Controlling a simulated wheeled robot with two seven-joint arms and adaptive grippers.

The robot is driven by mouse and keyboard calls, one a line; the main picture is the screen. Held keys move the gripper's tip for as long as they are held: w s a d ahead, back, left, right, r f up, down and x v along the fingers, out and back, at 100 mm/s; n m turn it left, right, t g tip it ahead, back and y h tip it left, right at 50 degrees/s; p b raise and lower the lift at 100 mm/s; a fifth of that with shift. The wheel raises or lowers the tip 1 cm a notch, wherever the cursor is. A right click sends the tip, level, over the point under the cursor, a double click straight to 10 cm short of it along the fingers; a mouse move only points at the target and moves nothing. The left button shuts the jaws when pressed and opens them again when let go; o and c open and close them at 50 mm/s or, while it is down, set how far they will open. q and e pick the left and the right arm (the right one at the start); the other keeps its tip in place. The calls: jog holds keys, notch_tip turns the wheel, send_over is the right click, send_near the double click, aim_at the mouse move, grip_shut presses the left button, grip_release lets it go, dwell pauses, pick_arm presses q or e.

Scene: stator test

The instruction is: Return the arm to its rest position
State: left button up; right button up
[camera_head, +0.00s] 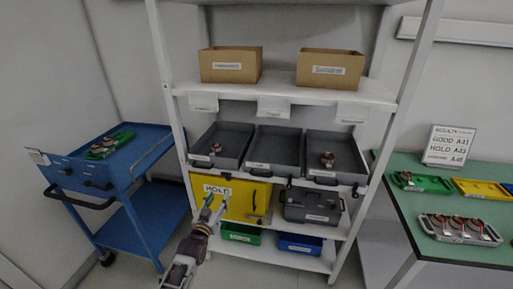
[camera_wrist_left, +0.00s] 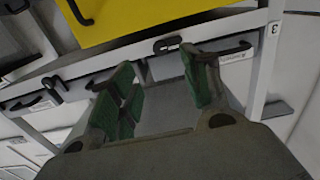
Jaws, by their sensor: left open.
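My left arm (camera_head: 187,262) comes up from the bottom of the head view. Its gripper (camera_head: 212,207) is open in front of the shelf, at the height of the yellow HOLD box (camera_head: 237,193). No object shows between its fingers. In the left wrist view the two green-padded fingers of the left gripper (camera_wrist_left: 165,88) stand apart, with the shelf edge and part of the yellow box (camera_wrist_left: 135,18) beyond them. My right gripper is not in view.
The white shelf (camera_head: 375,95) holds grey trays (camera_head: 276,150), cardboard boxes (camera_head: 230,64) and a dark case (camera_head: 312,206). A blue cart (camera_head: 150,215) stands left. A green-topped table (camera_head: 420,212) with stator parts stands right. Free floor shows between cart and shelf.

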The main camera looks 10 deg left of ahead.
pick_arm(q)
jog(key=shift+f, duration=0.1)
jog(key=s+f+g, duration=0.2)
jog(key=s+f, duration=0.1)
jog(key=f, duration=0.7)
jog(key=s+f+g, duration=0.2)
jog(key=s+f, duration=0.1)
jog(key=f, duration=0.7)
jog(key=s+f+g, duration=0.3)
jog(key=f, duration=0.6)
jog(key=s+f+m+g, duration=0.2)
jog(key=s+f+g, duration=0.2)
jog(key=s+f, duration=1.2)
jog(key=s+a+f+g, duration=0.1)
jog(key=s+f, duration=0.3)
jog(key=s, duration=0.5)
jog(key=s+a+f+g, duration=0.1)
jog(key=s+f, duration=0.3)
jog(key=s, duration=0.5)
jog(key=s+a+f+g, duration=0.2)
jog(key=s+f+g, duration=0.1)
jog(key=s, duration=0.7)
jog(key=shift+f+m+g+y, duration=0.3)
jog(key=shift+f+m+y, duration=0.1)
jog(key=shift+f, duration=0.5)
jog(key=shift+d, duration=0.1)
jog(key=shift+c, duration=0.2)
